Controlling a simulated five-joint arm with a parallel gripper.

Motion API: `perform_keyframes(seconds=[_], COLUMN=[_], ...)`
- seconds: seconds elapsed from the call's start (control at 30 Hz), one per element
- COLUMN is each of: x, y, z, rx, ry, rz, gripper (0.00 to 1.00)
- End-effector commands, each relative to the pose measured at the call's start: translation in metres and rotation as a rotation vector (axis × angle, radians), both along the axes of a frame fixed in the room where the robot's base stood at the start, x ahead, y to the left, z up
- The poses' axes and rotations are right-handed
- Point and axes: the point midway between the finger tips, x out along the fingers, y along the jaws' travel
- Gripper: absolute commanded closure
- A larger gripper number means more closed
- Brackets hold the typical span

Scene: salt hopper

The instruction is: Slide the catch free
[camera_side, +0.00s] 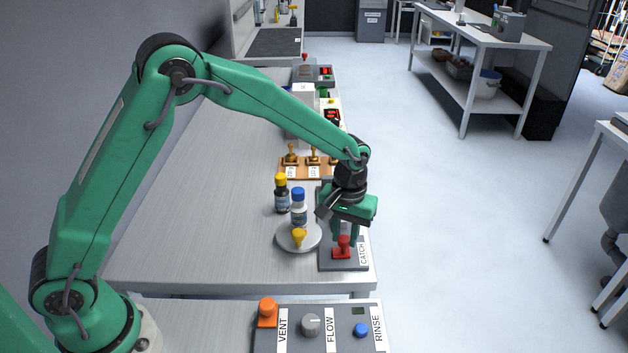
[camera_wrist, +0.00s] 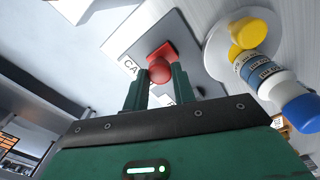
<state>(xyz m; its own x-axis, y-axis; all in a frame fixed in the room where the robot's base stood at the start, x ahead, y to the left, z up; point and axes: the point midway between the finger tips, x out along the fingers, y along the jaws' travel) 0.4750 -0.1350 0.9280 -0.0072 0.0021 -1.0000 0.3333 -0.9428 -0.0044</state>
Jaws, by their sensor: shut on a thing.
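The catch is a red knob (camera_side: 341,250) on a red base, mounted on a grey plate (camera_side: 329,264) labelled CATCH near the front right of the bench. My gripper (camera_side: 346,238) points down over the plate with its fingers at the knob. In the wrist view the round red knob top (camera_wrist: 160,70) sits between the two green fingertips, and my gripper is shut on it. The grey plate (camera_wrist: 190,45) shows behind it. The far part of the plate is partly hidden under my gripper in the side view.
Left of the plate, a round white dish (camera_side: 287,243) bears a blue-capped bottle (camera_side: 299,209) and a yellow piece (camera_side: 298,237). A yellow-capped bottle (camera_side: 281,195) stands behind. A VENT, FLOW and RINSE panel (camera_side: 345,343) is in front. The bench's left part is clear.

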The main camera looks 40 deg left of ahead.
Motion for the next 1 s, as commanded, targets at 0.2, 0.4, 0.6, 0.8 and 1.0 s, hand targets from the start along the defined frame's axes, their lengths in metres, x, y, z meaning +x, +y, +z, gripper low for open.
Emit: perform_keyframes(seconds=[0.2, 0.4, 0.6, 0.8, 1.0], x=[0.004, 0.004, 0.003, 0.003, 0.003], y=[-0.004, -0.004, -0.003, -0.003, -0.003], z=[0.001, 0.001, 0.000, 0.005, 0.023], rx=[-0.005, -0.004, -0.003, -0.003, -0.003], ry=[-0.014, -0.014, -0.010, -0.010, -0.012], rz=[-0.004, -0.005, -0.003, -0.003, -0.003], gripper=[1.00, 0.52, 0.52, 0.52, 0.52])
